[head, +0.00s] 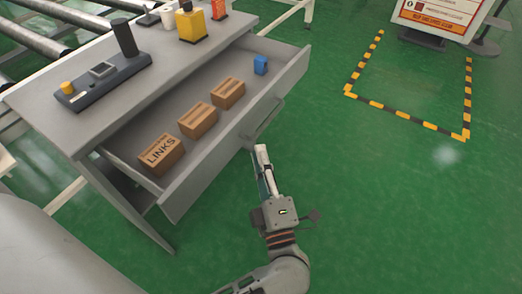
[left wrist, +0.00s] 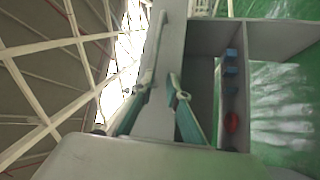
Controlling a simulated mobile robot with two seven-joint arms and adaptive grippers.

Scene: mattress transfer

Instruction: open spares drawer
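The spares drawer (head: 183,194) is pulled out from the grey table, and its inside shows in the head view. A bar handle (head: 267,119) is on its front face. My left gripper (head: 261,149) is just below the near end of the handle. In the left wrist view its two fingers (left wrist: 161,88) are spread, with the grey drawer front behind the gap. The handle bar (left wrist: 160,42) runs down toward the left fingertip; I cannot tell whether they touch. My right gripper is not in view.
The drawer holds wooden boxes, one marked LINKS (head: 162,154), and a blue item (head: 261,65). On the tabletop (head: 165,42) stand a dark device (head: 103,80) and yellow (head: 190,24) and orange items. Green floor to the right is clear up to striped floor markings (head: 408,118).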

